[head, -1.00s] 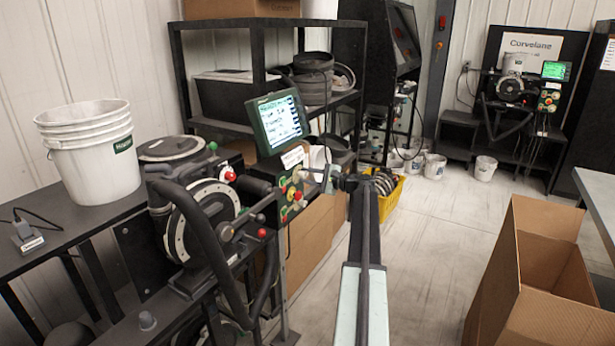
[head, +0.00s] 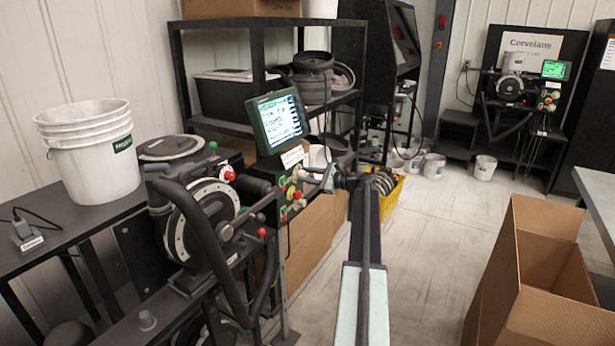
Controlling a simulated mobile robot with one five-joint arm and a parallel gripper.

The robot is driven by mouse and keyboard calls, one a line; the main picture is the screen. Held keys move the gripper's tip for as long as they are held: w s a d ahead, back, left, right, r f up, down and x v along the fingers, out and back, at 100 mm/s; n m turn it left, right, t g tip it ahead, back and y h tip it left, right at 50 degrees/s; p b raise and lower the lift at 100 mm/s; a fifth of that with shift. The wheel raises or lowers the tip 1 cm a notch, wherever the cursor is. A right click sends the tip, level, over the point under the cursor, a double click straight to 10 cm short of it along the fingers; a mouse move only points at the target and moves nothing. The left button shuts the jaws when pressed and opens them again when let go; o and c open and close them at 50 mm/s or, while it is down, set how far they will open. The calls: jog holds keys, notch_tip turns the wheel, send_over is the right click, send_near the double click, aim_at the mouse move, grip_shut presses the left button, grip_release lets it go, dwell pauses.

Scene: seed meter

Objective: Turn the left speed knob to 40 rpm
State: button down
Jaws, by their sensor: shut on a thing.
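The seed meter stand (head: 188,230) is at the left, with a round disc housing and dark hoses. Its control panel (head: 292,192) carries small red, yellow and green knobs and buttons below a lit screen (head: 278,118). The screen's text is too small to read. My arm reaches forward from the bottom middle, and my gripper (head: 312,186) points left at the right side of the panel. The gripper is shut at a knob there. The left speed knob and its pointer are too small to make out, and the jaws partly cover that area.
A dark shelf (head: 215,127) with bins is behind the panel. A yellow crate (head: 388,190) is behind my wrist. An open cardboard box (head: 500,285) is at the right; the floor between is clear.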

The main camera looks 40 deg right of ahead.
jog(key=shift+s, duration=0.1)
jog(key=c, duration=1.1)
grip_release()
jog(key=v, duration=0.7)
jog(key=shift+s+d+p, duration=0.1)
jog(key=shift+s+p, duration=0.25)
jog(key=shift+p, duration=0.05)
